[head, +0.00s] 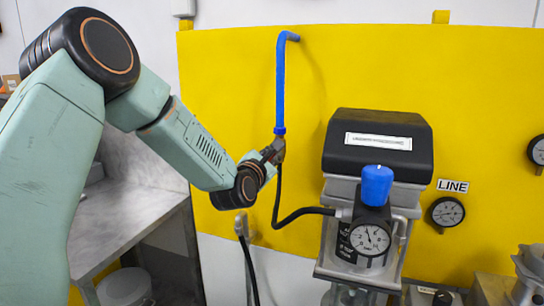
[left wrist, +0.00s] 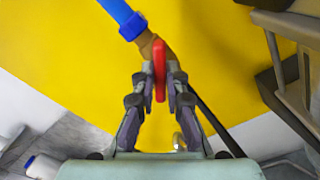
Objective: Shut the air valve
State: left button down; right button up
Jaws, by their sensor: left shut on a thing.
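The air valve is a brass body (left wrist: 146,42) at the lower end of a blue pipe (head: 281,85), with a red handle (left wrist: 160,68). The pipe's end also shows in the left wrist view (left wrist: 125,18). My left gripper (head: 274,151) is at the valve, just below the pipe. In the left wrist view its fingers (left wrist: 160,84) are shut on the red handle, one on each side. In the head view the gripper hides the handle and most of the valve. My right gripper is not in view.
A black hose (head: 277,200) runs from below the valve to a regulator with a blue knob (head: 377,185) and a gauge (head: 370,239). A black-topped unit (head: 378,143) stands behind it. A yellow panel (head: 230,75) backs the pipe. A grey bench (head: 125,222) is at left.

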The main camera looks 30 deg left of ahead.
pick_arm(q)
jog(key=shift+m+b, duration=1.45)
jog(key=shift+m, duration=3.75)
jog(key=shift+f, duration=0.1)
jog(key=c, duration=1.4)
grip_release()
jog(key=shift+d, duration=0.15)
jog(key=v, duration=1.2)
jog(key=shift+s, duration=0.1)
jog(key=shift+m, duration=0.3)
